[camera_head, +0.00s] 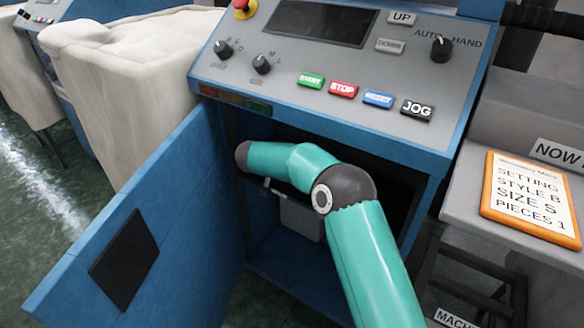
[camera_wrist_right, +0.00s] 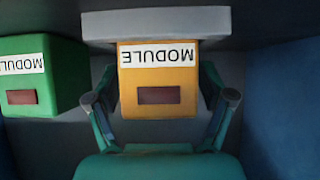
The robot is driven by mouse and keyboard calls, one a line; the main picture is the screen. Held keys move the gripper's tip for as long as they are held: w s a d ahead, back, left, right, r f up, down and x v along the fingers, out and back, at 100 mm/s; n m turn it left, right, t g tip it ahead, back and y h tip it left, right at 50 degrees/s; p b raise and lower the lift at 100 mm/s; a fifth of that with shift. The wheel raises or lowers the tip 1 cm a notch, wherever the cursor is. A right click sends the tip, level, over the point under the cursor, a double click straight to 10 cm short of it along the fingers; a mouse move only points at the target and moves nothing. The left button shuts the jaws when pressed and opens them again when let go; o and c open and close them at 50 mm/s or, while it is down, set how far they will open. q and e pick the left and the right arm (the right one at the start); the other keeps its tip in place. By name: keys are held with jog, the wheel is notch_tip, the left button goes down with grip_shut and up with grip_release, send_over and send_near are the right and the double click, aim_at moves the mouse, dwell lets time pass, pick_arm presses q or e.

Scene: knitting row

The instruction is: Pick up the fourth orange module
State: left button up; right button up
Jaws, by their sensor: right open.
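An orange module (camera_wrist_right: 158,80) with an upside-down "MODULE" label and a dark red patch is in the middle of the right wrist view, under a grey ledge. My right gripper (camera_wrist_right: 158,105) is open, with one finger on each side of the orange module. I cannot tell whether the fingers touch it. In the head view my right arm reaches into the blue cabinet, and its gripper and the modules are hidden there. My left gripper is not in view.
A green module (camera_wrist_right: 32,80) stands left of the orange one in the right wrist view. The blue cabinet door (camera_head: 180,220) hangs open on the left. The control panel (camera_head: 345,75) overhangs the opening. An orange-framed sign (camera_head: 528,198) lies on the right.

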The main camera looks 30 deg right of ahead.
jog(key=shift+w+d+f, duration=0.15)
jog(key=shift+d, duration=0.1)
jog(key=c, duration=1.2)
jog(key=shift+r, duration=0.2)
